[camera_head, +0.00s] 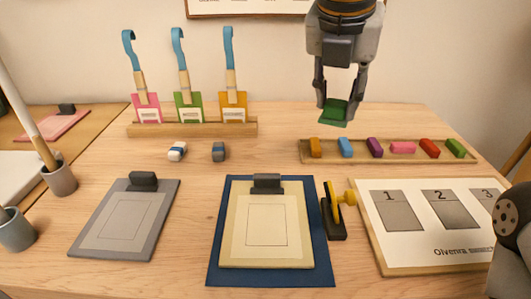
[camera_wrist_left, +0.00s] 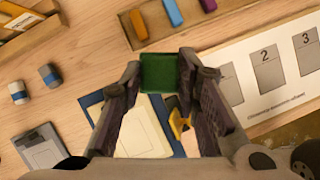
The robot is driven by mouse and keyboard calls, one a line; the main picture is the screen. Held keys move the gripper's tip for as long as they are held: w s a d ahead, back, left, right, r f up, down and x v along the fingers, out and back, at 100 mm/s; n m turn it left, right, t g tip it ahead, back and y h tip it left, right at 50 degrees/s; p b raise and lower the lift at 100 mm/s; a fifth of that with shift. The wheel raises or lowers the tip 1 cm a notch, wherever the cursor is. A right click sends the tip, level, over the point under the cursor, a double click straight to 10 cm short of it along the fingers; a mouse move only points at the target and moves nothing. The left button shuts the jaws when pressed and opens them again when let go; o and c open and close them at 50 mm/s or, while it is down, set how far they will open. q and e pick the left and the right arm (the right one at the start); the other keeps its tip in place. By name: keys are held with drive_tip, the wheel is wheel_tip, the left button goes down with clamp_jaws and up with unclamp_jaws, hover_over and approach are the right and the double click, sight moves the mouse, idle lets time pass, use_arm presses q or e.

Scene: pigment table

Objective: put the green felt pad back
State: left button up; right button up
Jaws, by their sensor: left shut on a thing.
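My left gripper (camera_head: 334,98) is shut on the green felt pad (camera_head: 333,114), held in the air above the back of the table, behind the wooden tray. In the left wrist view the pad (camera_wrist_left: 160,72) is a dark green square between the two fingertips (camera_wrist_left: 160,80). It looks tilted in the head view. A grey part of my right arm (camera_head: 510,230) shows at the right edge, but its fingers are not visible.
A wooden tray (camera_head: 385,158) holds several coloured blocks. A rack (camera_head: 190,129) holds three blue-handled tools. A board (camera_head: 430,263) with grey squares numbered 1 to 3 lies front right. A clipboard (camera_head: 228,245) lies on a blue mat (camera_head: 215,262). Two small erasers (camera_head: 177,151) lie mid-table.

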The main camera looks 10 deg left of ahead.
use_arm(q)
drive_tip(key=w+a+f, duration=0.1)
drive_tip(key=a+f, duration=0.2)
drive_tip(key=a, duration=0.1)
drive_tip(key=w+a+f, duration=0.2)
drive_tip(key=a+f, duration=0.1)
drive_tip(key=a, duration=0.1)
drive_tip(key=w+a+f, duration=0.2)
drive_tip(key=a+f, duration=0.2)
drive_tip(key=a, duration=0.1)
drive_tip(key=shift+d+f, duration=0.15)
drive_tip(key=shift+f, duration=1.2)
drive_tip(key=shift+f, duration=0.1)
drive_tip(key=o, duration=1)
drive_tip(key=p+v, duration=0.1)
drive_tip(key=v, duration=1.1)
use_arm(e)
drive_tip(key=shift+w+r+t, duration=0.4)
drive_tip(key=shift+w+r, duration=0.45)
drive_tip(key=shift+w, duration=0.1)
